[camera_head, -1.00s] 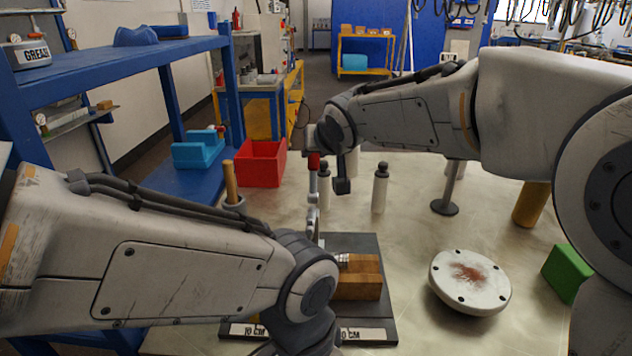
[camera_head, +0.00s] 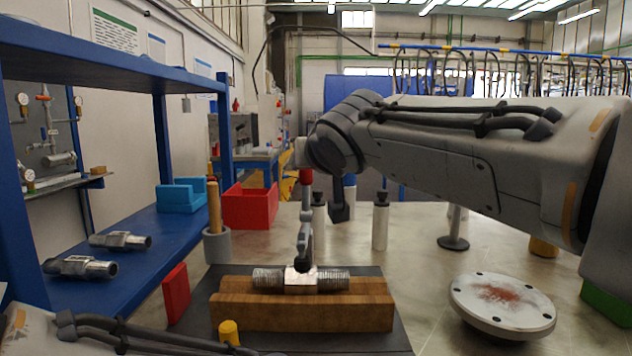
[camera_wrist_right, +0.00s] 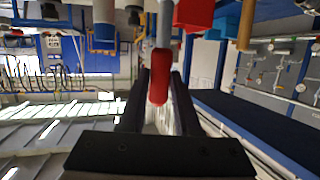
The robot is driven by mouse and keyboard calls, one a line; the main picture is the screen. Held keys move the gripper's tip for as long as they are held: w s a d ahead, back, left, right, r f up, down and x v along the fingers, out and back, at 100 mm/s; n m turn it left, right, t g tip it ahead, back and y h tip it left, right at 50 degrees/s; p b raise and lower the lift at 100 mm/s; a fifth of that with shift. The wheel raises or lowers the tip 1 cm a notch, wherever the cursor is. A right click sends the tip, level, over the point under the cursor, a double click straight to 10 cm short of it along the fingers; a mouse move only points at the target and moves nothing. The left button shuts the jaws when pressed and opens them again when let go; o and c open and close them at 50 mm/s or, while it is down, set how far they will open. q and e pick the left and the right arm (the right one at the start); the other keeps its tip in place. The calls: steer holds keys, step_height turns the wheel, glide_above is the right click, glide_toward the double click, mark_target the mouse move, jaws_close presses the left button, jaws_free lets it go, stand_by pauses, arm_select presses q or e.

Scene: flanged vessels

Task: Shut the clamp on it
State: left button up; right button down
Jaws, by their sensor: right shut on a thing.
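A clamp with a red handle (camera_head: 306,177) and a grey metal lever (camera_head: 305,225) stands upright behind the wooden block (camera_head: 300,315). A threaded metal fitting (camera_head: 300,280) lies across the top of the block. The clamp's dark lower end is by the fitting's middle; I cannot tell whether it touches. My right gripper (camera_head: 304,163) is shut on the red handle, which also shows between its fingers in the right wrist view (camera_wrist_right: 159,85). Only part of my left arm shows at the bottom left; its gripper is out of view.
The block sits on a dark base plate (camera_head: 390,340), with a yellow knob (camera_head: 229,332) in front. A white round flange (camera_head: 502,306) lies to the right. Grey cylinders with dark tops (camera_head: 380,222) stand behind. A red bin (camera_head: 250,206) and blue shelf (camera_head: 160,250) are left.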

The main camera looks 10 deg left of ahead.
steer(key=shift+r, duration=0.1)
stand_by(0.4)
steer(key=c, duration=0.6)
jaws_free()
steer(key=v, duration=1)
steer(key=shift+s, duration=0.3)
